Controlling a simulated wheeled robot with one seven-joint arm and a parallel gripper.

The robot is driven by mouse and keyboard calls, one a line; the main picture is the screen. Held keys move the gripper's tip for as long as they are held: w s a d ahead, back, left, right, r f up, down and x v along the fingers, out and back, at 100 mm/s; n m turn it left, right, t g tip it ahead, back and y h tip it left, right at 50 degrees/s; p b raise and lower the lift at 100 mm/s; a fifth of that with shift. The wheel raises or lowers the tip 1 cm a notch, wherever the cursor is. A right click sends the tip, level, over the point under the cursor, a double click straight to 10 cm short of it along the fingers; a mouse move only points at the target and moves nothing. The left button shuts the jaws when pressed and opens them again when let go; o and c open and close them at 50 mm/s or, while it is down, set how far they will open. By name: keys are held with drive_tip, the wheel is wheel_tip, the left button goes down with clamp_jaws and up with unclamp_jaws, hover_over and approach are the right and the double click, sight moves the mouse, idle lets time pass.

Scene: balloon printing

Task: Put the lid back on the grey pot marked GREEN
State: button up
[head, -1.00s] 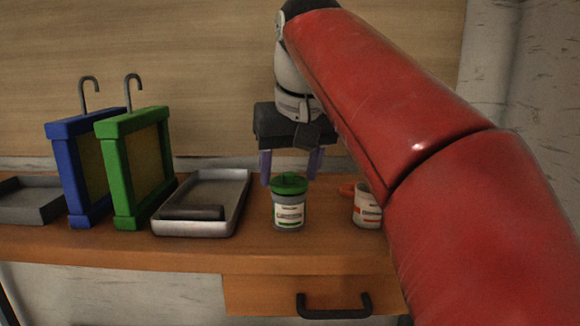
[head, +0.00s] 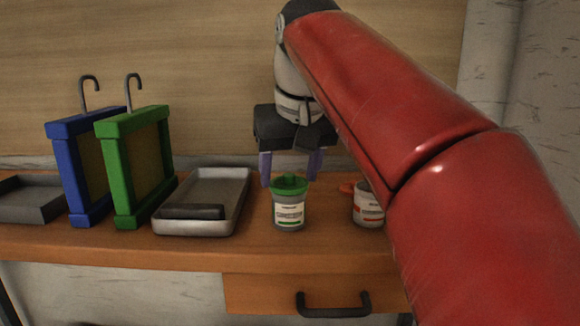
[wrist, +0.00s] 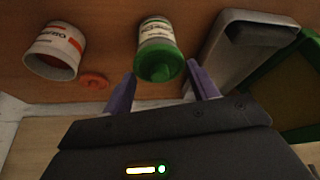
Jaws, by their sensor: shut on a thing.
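The grey pot marked GREEN (head: 289,213) stands upright on the wooden bench, with its green-printed white label facing the head camera. The green lid (head: 290,185), with a raised knob, is on top of its mouth and looks roughly level. I cannot tell whether it is fully seated. My gripper (head: 290,178) points down at the lid from behind, shut on it. In the wrist view the lid (wrist: 159,63) lies between the two purple fingers of my gripper (wrist: 163,86), with the pot (wrist: 155,28) beyond it.
A pot with orange print (head: 367,208) stands to the right, open in the wrist view, its orange lid (wrist: 93,80) beside it. A metal tray (head: 243,190) lies left, then green (head: 112,175) and blue (head: 70,180) frames. A drawer handle (head: 334,311) is below.

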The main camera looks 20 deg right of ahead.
drive_tip(key=o, duration=1.4)
drive_tip(key=shift+c, duration=0.2)
wheel_tip(320, 180, up, 3)
drive_tip(key=p, duration=0.2)
drive_tip(key=shift+f+p, duration=0.15)
drive_tip(key=shift+p, duration=0.25)
drive_tip(key=shift+r, duration=2.15)
clamp_jaws()
